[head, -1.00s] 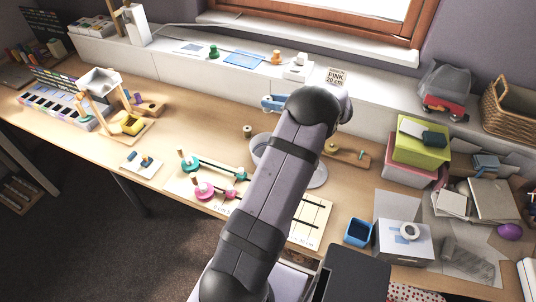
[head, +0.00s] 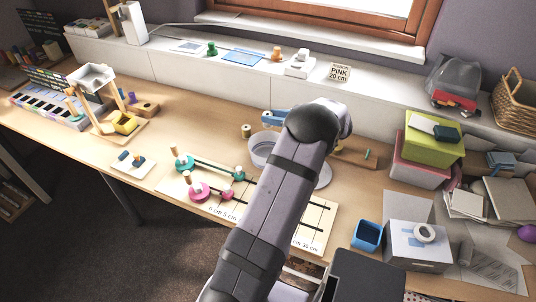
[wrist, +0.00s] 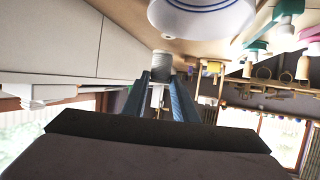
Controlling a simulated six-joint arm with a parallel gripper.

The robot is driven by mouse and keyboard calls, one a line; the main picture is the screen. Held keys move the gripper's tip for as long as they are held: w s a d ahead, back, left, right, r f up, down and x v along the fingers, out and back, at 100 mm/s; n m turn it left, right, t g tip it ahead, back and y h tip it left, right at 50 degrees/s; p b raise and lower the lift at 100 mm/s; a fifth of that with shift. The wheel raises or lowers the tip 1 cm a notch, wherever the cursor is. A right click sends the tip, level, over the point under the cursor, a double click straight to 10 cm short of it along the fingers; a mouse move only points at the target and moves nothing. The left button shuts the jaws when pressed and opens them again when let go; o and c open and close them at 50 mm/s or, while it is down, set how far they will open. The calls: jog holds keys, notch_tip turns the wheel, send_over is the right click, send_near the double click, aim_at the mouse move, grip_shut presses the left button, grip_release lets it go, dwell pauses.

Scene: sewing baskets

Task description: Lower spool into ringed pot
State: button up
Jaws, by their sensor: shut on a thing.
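My gripper (wrist: 162,88) has two blue fingers. In the wrist view it is shut on a small grey spool (wrist: 160,63) at the fingertips. The ringed pot (wrist: 203,18), white with blue rings, is cut off at the top of the wrist view. In the head view the pot (head: 261,158) stands on the table, just below the gripper in the picture and partly hidden by my arm. The spool is outside the pot.
Green (head: 181,163) and pink (head: 198,192) spools sit left of my arm. A low white ledge (head: 200,86) runs behind.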

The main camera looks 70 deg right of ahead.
aim_at(268, 151)
jog(key=shift+a, duration=0.15)
jog(key=shift+w+a+p, duration=0.1)
jog(key=shift+a+p, duration=0.7)
jog(key=shift+a, duration=1.35)
jog(key=shift+f, duration=0.15)
jog(key=shift+f+b, duration=1.4)
jog(key=shift+f, duration=1.3)
jog(key=shift+f+b, duration=1)
jog(key=shift+f, duration=0.9)
jog(key=o, duration=1.1)
